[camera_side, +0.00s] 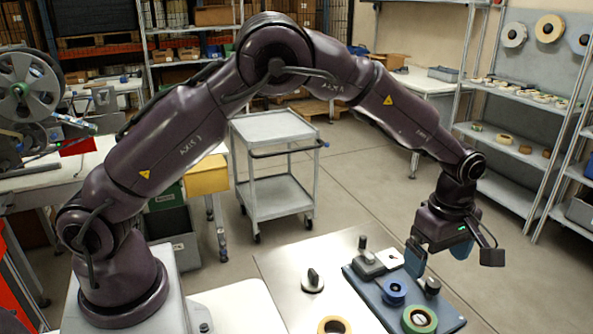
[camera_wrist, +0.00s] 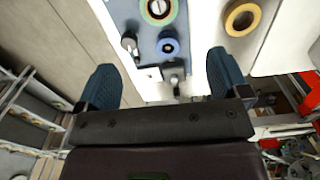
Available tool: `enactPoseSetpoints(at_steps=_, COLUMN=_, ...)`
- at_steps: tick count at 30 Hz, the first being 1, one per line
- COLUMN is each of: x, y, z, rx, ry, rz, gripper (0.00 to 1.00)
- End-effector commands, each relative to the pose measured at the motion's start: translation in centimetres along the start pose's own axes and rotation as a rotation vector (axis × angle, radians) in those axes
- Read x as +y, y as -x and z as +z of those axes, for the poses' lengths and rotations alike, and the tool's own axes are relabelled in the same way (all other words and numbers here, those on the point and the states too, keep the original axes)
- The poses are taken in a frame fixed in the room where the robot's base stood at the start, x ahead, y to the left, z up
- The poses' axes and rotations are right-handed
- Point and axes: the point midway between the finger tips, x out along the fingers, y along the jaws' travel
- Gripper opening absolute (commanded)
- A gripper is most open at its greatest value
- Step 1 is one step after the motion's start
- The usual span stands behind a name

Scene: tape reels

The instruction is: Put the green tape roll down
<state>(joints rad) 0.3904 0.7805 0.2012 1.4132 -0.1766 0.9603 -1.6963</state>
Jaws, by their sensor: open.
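The gripper is clear of the roll.
A blue roll (camera_side: 393,299) lies on the board behind the green roll, beside a dark knob (camera_side: 432,286). A grey block with a handle (camera_side: 368,264) stands at the board's far end. A tan roll (camera_side: 334,319) and a black-handled piece (camera_side: 313,282) are on the table left of the board.

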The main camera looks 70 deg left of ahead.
Motion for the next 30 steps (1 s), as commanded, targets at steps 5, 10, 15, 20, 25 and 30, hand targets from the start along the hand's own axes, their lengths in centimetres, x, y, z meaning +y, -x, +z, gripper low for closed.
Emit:
enactPoseSetpoints(at_steps=5, x=-1.8, y=5.8, z=-2.3, rx=-0.033, ry=-0.164, rz=0.064, gripper=0.94)
enactPoseSetpoints(at_steps=10, x=-6.4, y=12.7, z=-5.4, rx=-0.039, ry=-0.449, rz=0.164, gripper=0.94)
enactPoseSetpoints(at_steps=15, x=-12.4, y=17.3, z=-8.0, rx=0.012, ry=-0.753, rz=0.265, gripper=0.94)
enactPoseSetpoints(at_steps=20, x=-18.6, y=19.6, z=-9.9, rx=0.115, ry=-1.04, rz=0.343, gripper=0.94)
enactPoseSetpoints(at_steps=25, x=-24.1, y=19.8, z=-11.3, rx=0.257, ry=-1.306, rz=0.382, gripper=0.94)
enactPoseSetpoints(at_steps=30, x=-27.2, y=19.1, z=-11.9, rx=0.359, ry=-1.469, rz=0.379, gripper=0.94)
